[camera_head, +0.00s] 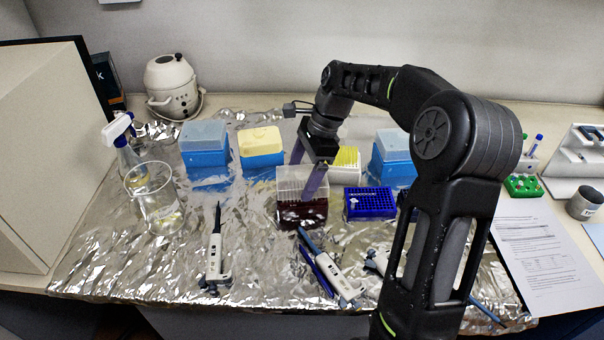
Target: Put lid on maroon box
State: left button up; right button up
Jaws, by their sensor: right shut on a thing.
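The maroon box (302,216) stands on the foil near the middle of the bench. A clear, translucent lid (288,178) is right above it, lined up with its width, and its lower edge meets the box's top in the picture. I cannot tell whether it is fully seated. My right gripper (306,176) reaches down from above with its purple fingers shut on the lid. The fingers and wrist hide part of the lid. My left gripper is not in view.
A dark blue tip box (369,204) stands close on the right, and a white box with yellow tips (345,167) behind. Blue boxes with lids (204,143) stand at the back. Pipettes (216,255) lie in front; a glass beaker (156,200) stands left.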

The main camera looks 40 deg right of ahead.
aim_at(303, 185)
jog(key=shift+f+b, duration=0.3)
jog(key=shift+f, duration=0.4)
jog(key=shift+f, duration=0.15)
jog(key=shift+f, duration=0.3)
jog(key=shift+s+f, duration=0.15)
jog(key=shift+c, duration=0.2)
jog(key=shift+f, duration=0.25)
jog(key=c, duration=0.3)
jog(key=o, duration=1.7)
jog(key=shift+r, duration=0.1)
